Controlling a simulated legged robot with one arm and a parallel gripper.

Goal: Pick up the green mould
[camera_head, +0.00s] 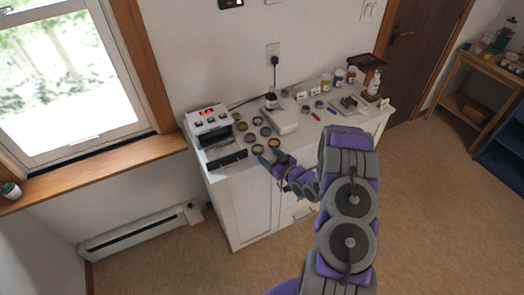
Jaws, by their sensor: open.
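Several small round moulds sit in a cluster on the white cabinet top, to the right of the white machine. A greenish mould (242,126) lies at the cluster's left, and another olive-green one (257,149) lies at its front near my gripper. They are too small to tell which is the green mould. My gripper (269,157) is open at the cabinet's front edge, close to the front moulds. I cannot tell whether it touches any of them. A yellowish mould (273,143) lies just beyond the fingers.
A white machine with a red display (209,118) stands left of the moulds. A pale block-like device (281,121) stands behind them on the right. Jars (339,76), a bottle (374,84) and a wooden stand (367,62) are at the cabinet's (235,200) far right. Open floor lies in front.

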